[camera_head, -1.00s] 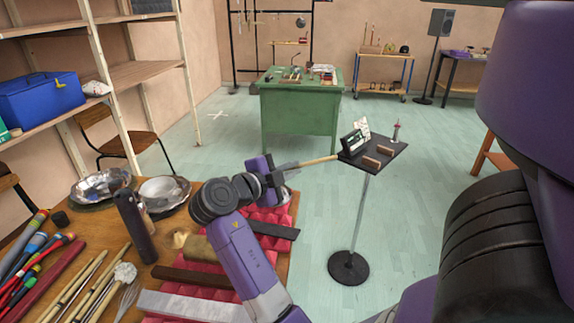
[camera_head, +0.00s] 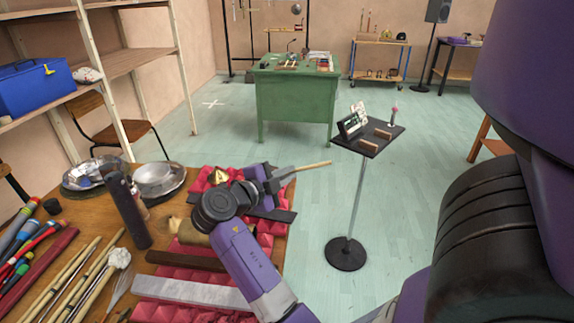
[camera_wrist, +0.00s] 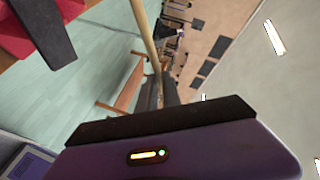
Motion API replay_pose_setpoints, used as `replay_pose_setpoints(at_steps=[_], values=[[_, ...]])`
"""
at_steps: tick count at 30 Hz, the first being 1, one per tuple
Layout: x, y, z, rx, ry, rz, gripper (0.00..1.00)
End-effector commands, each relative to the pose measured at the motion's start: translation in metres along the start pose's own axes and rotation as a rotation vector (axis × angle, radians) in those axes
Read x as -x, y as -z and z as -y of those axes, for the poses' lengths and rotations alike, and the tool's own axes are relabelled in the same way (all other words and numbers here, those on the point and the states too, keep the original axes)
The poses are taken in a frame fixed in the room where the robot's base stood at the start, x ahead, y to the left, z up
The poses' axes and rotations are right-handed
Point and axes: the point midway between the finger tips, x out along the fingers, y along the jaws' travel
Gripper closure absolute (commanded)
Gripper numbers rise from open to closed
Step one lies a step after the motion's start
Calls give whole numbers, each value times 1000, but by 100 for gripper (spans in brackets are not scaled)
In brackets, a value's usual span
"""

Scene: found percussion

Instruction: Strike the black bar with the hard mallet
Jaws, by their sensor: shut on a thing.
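My gripper (camera_head: 272,179) is shut on a thin pale wooden stick (camera_head: 312,167), which I take to be the mallet. The stick points right, past the table's edge; it also shows in the wrist view (camera_wrist: 143,25). I cannot make out its head. The black bar (camera_head: 284,215) lies on red foam at the table's far right, its right end jutting out. My gripper is over or just beyond the bar in the head view and partly hides it; contact cannot be told. A dark bar, likely the same one, shows in the wrist view (camera_wrist: 42,32).
On the red foam (camera_head: 273,238) are also a dark brown bar (camera_head: 186,261) and a pale grey bar (camera_head: 190,291). A dark bottle (camera_head: 126,210), metal bowls (camera_head: 158,178) and several sticks stand or lie left. A small black stand (camera_head: 347,254) is on the right.

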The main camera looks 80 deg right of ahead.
Motion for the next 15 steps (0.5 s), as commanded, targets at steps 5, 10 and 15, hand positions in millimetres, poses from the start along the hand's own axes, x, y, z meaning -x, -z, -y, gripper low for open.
replay_pose_setpoints(at_steps=[5,10,15], values=[[-8,-16,-32,3,0,0,100],[-14,-30,-58,4,0,-1,100],[-5,-12,-21,-5,1,1,100]])
